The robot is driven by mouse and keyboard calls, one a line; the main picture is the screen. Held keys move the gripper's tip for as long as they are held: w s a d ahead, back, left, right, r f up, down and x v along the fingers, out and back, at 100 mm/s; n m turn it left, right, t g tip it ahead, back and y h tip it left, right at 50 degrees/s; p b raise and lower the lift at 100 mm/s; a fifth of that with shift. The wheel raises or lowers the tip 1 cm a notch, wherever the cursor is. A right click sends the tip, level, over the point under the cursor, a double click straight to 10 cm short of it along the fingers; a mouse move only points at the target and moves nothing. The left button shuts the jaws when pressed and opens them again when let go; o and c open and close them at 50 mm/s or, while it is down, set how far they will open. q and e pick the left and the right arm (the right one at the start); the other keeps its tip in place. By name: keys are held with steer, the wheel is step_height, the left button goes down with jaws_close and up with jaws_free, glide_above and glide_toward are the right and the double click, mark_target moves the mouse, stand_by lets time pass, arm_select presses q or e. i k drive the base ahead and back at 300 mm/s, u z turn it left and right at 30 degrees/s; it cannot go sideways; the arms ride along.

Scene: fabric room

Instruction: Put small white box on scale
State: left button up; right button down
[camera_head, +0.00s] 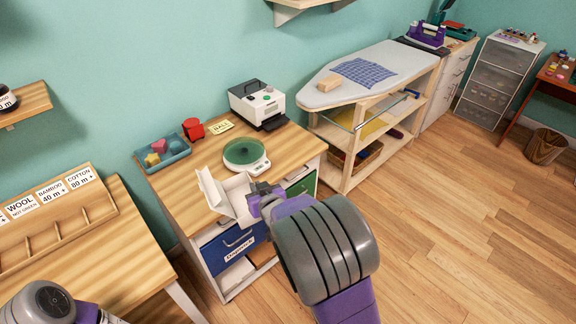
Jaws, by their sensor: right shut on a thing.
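The small white box (233,200) has its flaps standing open and is at the front edge of the wooden desk. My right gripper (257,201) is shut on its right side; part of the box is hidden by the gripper. I cannot tell whether the box touches the desk. The scale (246,155), with a green round dish and a white body, stands on the desk just behind the box and gripper. Its dish looks empty. My left arm shows at the lower left, but its gripper is out of view.
A blue tray (176,158) with colourful pieces, a red cup (193,129) and a yellow card (220,127) lie at the desk's back left. A label printer (257,104) stands behind the scale. A blue drawer (232,247) is below the desk.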

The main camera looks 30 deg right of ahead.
mark_target(250, 150)
steer(key=z, duration=0.2)
steer(key=k, duration=0.6)
steer(key=z, duration=1.2)
steer(key=i, duration=0.95)
steer(key=u, duration=0.6)
steer(key=i, duration=0.65)
steer(key=u, duration=0.75)
